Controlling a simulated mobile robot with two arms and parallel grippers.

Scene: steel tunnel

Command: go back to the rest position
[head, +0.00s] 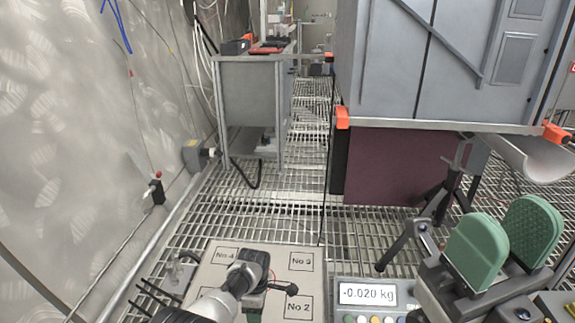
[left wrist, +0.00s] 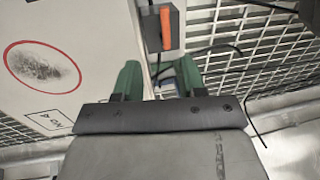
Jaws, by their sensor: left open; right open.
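My right gripper (head: 506,225) is open at the lower right of the head view, its two green pads raised and apart with nothing between them. My left arm comes in at the bottom of the head view, over a pale board (head: 221,273) with number labels, and hides most of its own gripper there. In the left wrist view my left gripper (left wrist: 158,80) is open, with green fingers apart and no held object visible. The board (left wrist: 95,20), with a red ring and a label, lies left of and beneath it.
A scale (head: 367,293) reading -0.020 kg stands between the board and my right gripper. A grey cabinet (head: 395,60) overhangs the right. A workbench (head: 247,100) stands at the back left. A black box with an orange part (left wrist: 166,30) lies beyond my left fingers. Grating floor between is partly clear.

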